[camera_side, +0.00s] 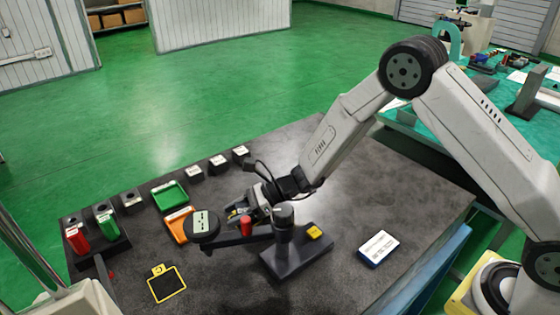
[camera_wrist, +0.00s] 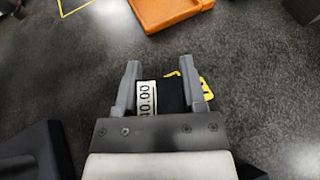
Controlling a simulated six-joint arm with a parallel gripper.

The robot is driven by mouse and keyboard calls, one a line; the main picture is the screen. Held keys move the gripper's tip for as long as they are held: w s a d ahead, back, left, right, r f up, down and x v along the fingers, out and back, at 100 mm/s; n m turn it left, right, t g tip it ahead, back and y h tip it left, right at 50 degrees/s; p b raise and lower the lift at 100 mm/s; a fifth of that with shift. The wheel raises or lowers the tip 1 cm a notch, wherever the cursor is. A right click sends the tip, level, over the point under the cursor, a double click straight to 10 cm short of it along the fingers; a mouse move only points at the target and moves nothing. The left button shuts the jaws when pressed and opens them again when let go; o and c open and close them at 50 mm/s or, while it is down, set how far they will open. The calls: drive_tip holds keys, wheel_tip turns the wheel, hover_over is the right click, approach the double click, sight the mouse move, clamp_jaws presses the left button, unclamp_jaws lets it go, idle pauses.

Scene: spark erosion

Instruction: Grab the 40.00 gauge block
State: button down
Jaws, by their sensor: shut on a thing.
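The 40.00 gauge block (camera_wrist: 172,95) is dark with a white label reading 40.00, turned sideways, in the wrist view. It sits between the two grey fingers of my gripper (camera_wrist: 161,82), which are closed on it. Its lower part is hidden by the gripper body. A yellow piece shows behind the block and past the right finger. In the side view my gripper (camera_side: 242,210) is over the table behind the dark stand, and the block is too small and covered to make out. I cannot tell whether it is clear of the table.
The dark stand (camera_side: 296,258) with a post and a red part (camera_side: 246,226) is close by. A blue-white box (camera_side: 378,248) is right.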

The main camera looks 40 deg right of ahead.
drive_tip(key=shift+r, duration=0.15)
wheel_tip(320, 180, up, 10)
idle(0.7)
idle(0.6)
